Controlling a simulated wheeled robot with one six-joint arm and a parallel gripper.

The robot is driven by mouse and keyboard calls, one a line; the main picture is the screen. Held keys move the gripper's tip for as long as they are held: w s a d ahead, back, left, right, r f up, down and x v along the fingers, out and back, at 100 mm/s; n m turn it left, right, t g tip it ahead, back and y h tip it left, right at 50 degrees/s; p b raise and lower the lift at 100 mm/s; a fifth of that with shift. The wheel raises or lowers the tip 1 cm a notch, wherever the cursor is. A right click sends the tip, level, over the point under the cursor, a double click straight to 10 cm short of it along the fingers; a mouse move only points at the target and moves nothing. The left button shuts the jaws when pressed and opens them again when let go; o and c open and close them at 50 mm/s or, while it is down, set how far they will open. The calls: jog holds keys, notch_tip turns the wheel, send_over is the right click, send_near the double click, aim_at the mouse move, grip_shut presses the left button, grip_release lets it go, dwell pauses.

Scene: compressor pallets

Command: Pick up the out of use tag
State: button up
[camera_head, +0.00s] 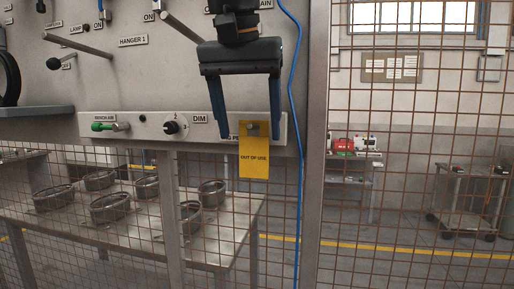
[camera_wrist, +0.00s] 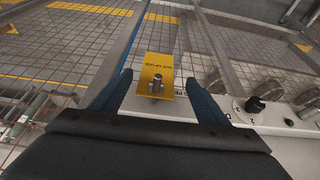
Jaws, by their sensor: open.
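The out of use tag (camera_head: 254,158) is a yellow card with dark lettering. It hangs at the right end of the panel's lower strip, over a small metal peg or knob. It also shows in the wrist view (camera_wrist: 156,72), with the metal peg (camera_wrist: 156,86) in front of it. My gripper (camera_head: 248,128) is open, with blue fingers pointing down in the head view. In the wrist view my gripper (camera_wrist: 158,88) has one finger on each side of the tag. I see gaps between tag and fingers; nothing is held.
A blue cable (camera_head: 298,200) runs down right of the tag. Pegs stick out above. Wire mesh (camera_head: 420,150) fills the right; a table (camera_head: 225,245) with round metal parts stands behind.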

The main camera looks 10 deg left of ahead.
aim_at(254, 143)
jog(key=shift+x, duration=0.9)
jog(key=shift+w+d+p+x, duration=0.15)
jog(key=shift+p+x, duration=0.45)
jog(key=shift+x, duration=0.85)
jog(key=shift+w+d+p+x, duration=0.15)
jog(key=shift+p+x, duration=0.4)
jog(key=shift+x, duration=0.85)
jog(key=shift+r, duration=0.1)
jog(key=c, duration=1.1)
